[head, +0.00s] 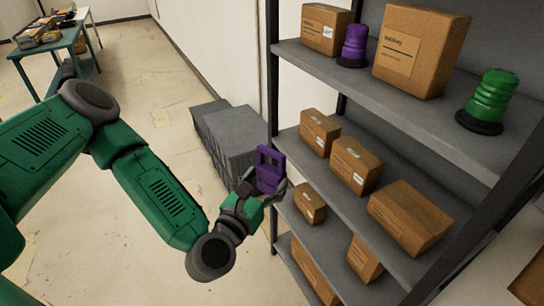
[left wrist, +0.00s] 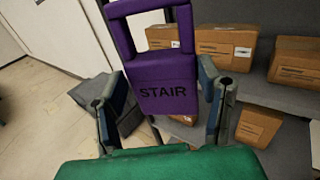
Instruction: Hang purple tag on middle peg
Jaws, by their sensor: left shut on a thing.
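A purple tag (head: 268,172) with a square loop handle is held up in my left gripper (head: 264,190), left of the shelf rack. In the left wrist view the tag (left wrist: 165,85) reads "STAIR" and stands upright, with its loop at the top. The left gripper's fingers (left wrist: 165,105) are on either side of the tag and shut on it. No pegs can be made out in either view. My right gripper is not in view.
A grey shelf rack (head: 415,125) on the right holds several cardboard boxes (head: 355,165), a purple beacon (head: 354,46) and a green beacon (head: 489,98). Grey boxes (head: 229,138) stand on the floor by the wall. A green table (head: 45,48) is at the far left. The floor between is clear.

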